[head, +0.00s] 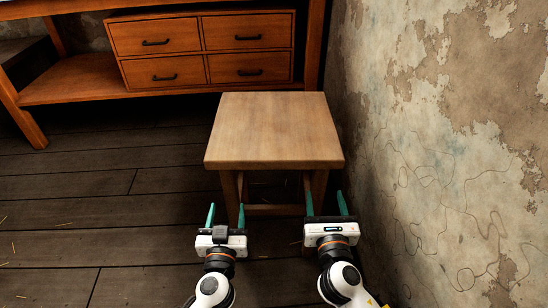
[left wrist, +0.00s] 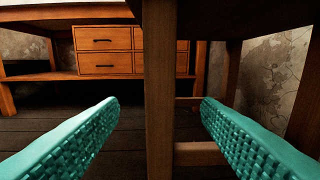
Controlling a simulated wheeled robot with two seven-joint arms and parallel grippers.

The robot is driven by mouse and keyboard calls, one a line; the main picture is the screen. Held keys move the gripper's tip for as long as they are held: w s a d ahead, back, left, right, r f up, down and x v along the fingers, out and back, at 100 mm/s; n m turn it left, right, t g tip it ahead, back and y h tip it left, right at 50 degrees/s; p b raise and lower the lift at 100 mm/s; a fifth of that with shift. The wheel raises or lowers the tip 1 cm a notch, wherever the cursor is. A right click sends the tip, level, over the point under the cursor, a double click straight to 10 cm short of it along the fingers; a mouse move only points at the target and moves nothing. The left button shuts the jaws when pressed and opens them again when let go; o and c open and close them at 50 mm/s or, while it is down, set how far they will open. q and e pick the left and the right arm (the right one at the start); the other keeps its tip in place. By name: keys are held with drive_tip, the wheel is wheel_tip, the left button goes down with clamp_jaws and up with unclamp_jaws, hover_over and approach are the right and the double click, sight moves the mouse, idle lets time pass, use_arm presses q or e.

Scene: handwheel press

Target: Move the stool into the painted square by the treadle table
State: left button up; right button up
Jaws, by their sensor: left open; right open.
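The wooden stool (head: 274,131) stands upright on the floor, with a pale square top and darker legs. My left gripper (head: 226,215) is open at the stool's front left leg. In the left wrist view that leg (left wrist: 159,95) stands upright between the two green fingers (left wrist: 160,125), with space on both sides. My right gripper (head: 326,204) is open near the front right leg (head: 318,187); the head view does not show clearly whether that leg is between its fingers. No painted square is visible in either view.
A wooden bench with several drawers (head: 202,48) stands behind the stool. A peeling wall (head: 440,150) rises close on the right. Dark plank floor (head: 90,200) lies open to the left, with a few straw bits.

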sight(231, 180)
use_arm(q)
drive_tip(key=w, duration=1)
drive_tip(key=shift+w, duration=0.35)
use_arm(e)
drive_tip(key=w, duration=1)
drive_tip(key=shift+w, duration=0.35)
use_arm(q)
clamp_jaws()
use_arm(e)
clamp_jaws()
use_arm(q)
drive_tip(key=shift+a, duration=0.1)
drive_tip(key=shift+r, duration=0.25)
use_arm(e)
drive_tip(key=shift+a+r, duration=0.1)
drive_tip(key=shift+r, duration=0.2)
